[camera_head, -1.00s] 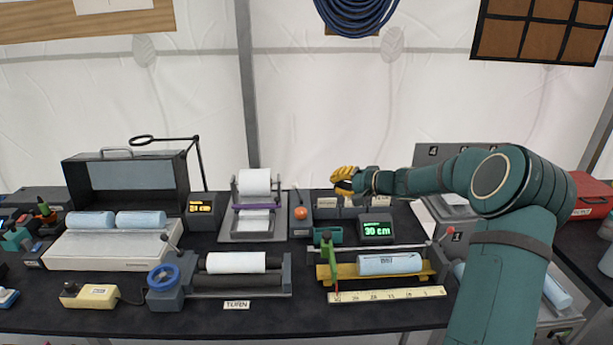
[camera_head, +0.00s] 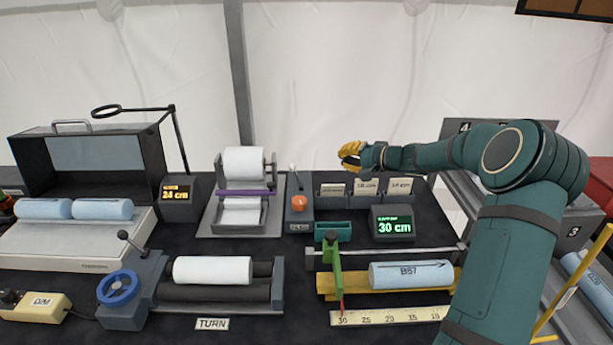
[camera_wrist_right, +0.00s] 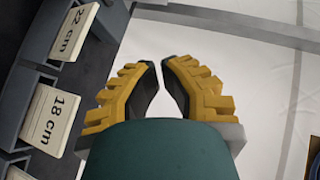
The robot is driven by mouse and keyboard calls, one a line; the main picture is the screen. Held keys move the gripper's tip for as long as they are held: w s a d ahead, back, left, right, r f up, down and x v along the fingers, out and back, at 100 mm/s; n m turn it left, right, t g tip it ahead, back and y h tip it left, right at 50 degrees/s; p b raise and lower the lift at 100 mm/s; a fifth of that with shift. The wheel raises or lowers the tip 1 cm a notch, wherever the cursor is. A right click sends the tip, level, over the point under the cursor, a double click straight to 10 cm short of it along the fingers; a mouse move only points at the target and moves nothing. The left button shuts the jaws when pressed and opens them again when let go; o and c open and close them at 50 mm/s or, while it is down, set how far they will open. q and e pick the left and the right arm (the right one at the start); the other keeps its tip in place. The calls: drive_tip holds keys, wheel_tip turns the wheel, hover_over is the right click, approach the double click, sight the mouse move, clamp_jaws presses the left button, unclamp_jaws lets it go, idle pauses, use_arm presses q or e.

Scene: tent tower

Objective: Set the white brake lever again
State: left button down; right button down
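A small upright lever with a pale tip (camera_head: 293,173) stands at the back of a grey box with an orange knob, behind the middle of the bench. I cannot tell for sure that it is the white brake lever. My right gripper (camera_head: 349,156) is to the right of this lever, raised above the card holders and apart from it. The right wrist view shows its yellow fingers (camera_wrist_right: 164,66) with a narrow gap between the tips and nothing held. My left gripper is out of view.
The orange-knobbed box (camera_head: 299,213) stands between a paper roll stand (camera_head: 245,190) and the card holders (camera_head: 365,192). A 30 cm display (camera_head: 393,228) is in front of them. A roller unit with a blue wheel (camera_head: 118,289) and dark-knobbed lever (camera_head: 125,236) is front left.

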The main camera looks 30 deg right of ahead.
sight(297, 176)
drive_tip(key=shift+s+a+f, duration=0.2)
drive_tip(key=shift+f, duration=0.3)
drive_tip(key=shift+w+f+b, duration=0.1)
drive_tip(key=shift+f+b, duration=0.1)
drive_tip(key=shift+b, duration=0.15)
drive_tip(key=shift+w+d+f, duration=0.1)
drive_tip(key=shift+w+f, duration=0.05)
drive_tip(key=shift+w, duration=0.45)
drive_tip(key=x, duration=0.3)
drive_tip(key=a+x, duration=0.1)
drive_tip(key=x, duration=0.3)
drive_tip(key=s+a+x, duration=0.1)
drive_tip(key=x, duration=0.3)
drive_tip(key=shift+d+f, duration=0.1)
drive_tip(key=shift+f, duration=0.1)
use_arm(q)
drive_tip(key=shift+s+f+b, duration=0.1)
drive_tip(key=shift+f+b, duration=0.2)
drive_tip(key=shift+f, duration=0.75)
use_arm(e)
drive_tip(key=shift+w+a+f, duration=0.2)
drive_tip(key=shift+w+a, duration=0.05)
drive_tip(key=shift+a, duration=0.3)
